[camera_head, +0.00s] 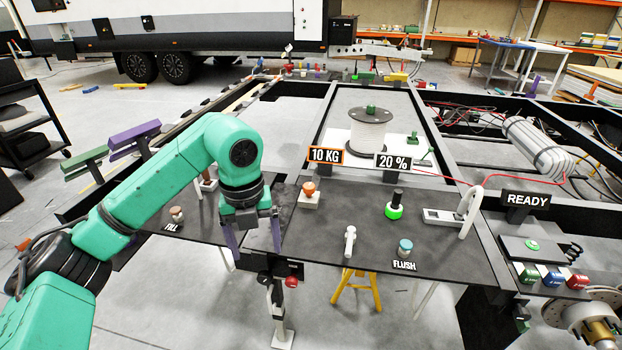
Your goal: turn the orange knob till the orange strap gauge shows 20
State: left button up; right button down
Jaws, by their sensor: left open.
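The orange knob (309,188) stands on a small white base on the dark panel (335,235). The orange-framed gauge (326,155) behind it reads 10 KG. My left gripper (252,250) points down at the panel's left part, to the left of and nearer than the orange knob. Its two fingers are spread apart, with nothing visible held between them. It is apart from the knob, which shows fully. My right gripper is not in view.
A white-framed sign (396,162) reads 20 %. A black knob with a green ring (394,208), a white lever (350,241) and a blue FLUSH knob (405,246) share the panel. A FILL knob (177,214) is at left. A red knob (291,281) sits below the front edge.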

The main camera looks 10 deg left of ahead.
aim_at(308, 188)
jog(key=i, duration=1.35)
